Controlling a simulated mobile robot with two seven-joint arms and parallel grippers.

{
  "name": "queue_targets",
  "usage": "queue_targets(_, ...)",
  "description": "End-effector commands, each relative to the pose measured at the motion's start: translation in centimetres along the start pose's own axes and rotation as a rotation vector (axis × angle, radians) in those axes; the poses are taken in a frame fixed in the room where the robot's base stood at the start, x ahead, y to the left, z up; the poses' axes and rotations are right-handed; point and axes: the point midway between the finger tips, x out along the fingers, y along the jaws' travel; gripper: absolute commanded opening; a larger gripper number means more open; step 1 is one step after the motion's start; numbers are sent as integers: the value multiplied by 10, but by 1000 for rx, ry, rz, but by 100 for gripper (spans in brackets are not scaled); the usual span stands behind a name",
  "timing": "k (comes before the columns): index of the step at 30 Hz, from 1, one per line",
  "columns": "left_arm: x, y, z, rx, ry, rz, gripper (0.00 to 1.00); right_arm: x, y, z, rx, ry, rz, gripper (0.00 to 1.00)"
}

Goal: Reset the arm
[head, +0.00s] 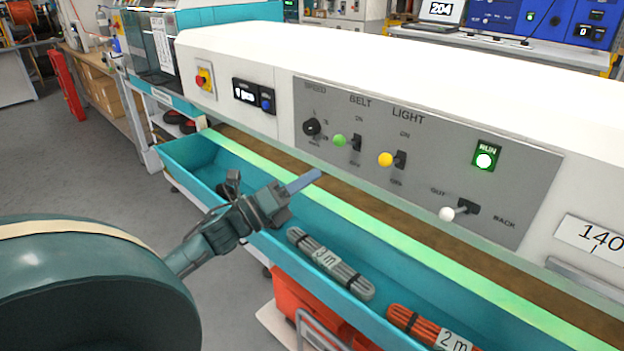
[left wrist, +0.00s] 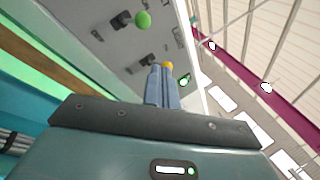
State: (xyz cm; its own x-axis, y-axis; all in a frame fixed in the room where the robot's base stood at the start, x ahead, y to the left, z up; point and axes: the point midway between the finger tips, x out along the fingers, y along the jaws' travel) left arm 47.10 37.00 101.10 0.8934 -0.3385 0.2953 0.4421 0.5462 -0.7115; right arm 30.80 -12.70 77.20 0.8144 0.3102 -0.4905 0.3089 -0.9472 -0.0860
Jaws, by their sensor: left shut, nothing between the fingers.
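My left gripper (head: 305,181) is shut with nothing between its fingers. In the head view it hangs over the teal trough, in front of the machine's grey control panel (head: 420,200) and apart from it. In the left wrist view the shut blue-grey fingers (left wrist: 162,88) point up toward the panel, with the yellow knob (left wrist: 168,65) just beyond the tips and the green knob (left wrist: 142,20) further up. My left arm comes in from the lower left of the head view. My right gripper is not in view.
The teal trough (head: 190,160) runs along the machine's front. A grey cable bundle marked 3 m (head: 330,263) and an orange one marked 2 m (head: 432,328) lie in it. An orange crate (head: 290,300) stands below. Grey floor is free at the left.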

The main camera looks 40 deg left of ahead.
Motion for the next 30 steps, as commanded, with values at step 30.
queue_targets(30, -114, -10, -274, -1836, -373, 810, 0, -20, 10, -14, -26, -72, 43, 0)
